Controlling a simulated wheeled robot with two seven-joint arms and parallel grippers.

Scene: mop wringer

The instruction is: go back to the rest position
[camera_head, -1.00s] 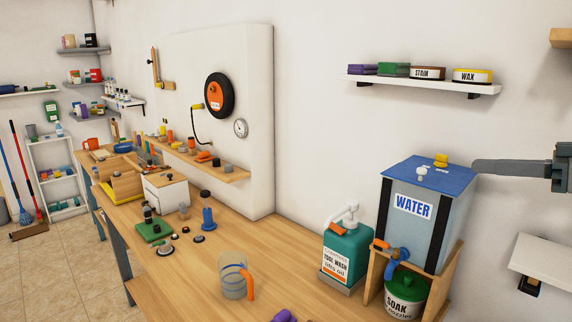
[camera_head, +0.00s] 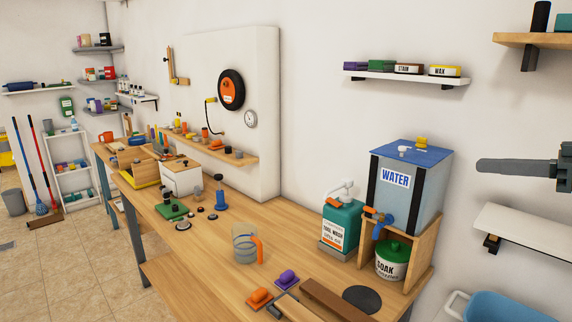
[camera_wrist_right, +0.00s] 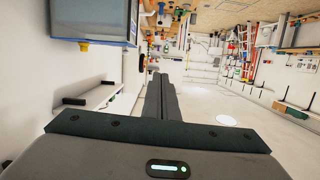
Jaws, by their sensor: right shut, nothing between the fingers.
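My right gripper (camera_head: 482,166) comes in from the right edge in the head view. Its fingers are together, empty, and point left in the air to the right of the water tank (camera_head: 408,195). A gap of white wall shows between the fingertips and the tank. In the right wrist view the closed fingers (camera_wrist_right: 158,82) hold nothing, and the tank (camera_wrist_right: 92,22) is at the upper left, upside down. My left gripper is in neither view.
A white shelf (camera_head: 530,232) is below my right gripper and a wooden shelf (camera_head: 535,40) above it. A blue tub (camera_head: 500,308) is at the lower right. The workbench (camera_head: 200,270) holds a clear jug (camera_head: 243,243), a tool wash bottle (camera_head: 340,228) and a soak pot (camera_head: 391,262).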

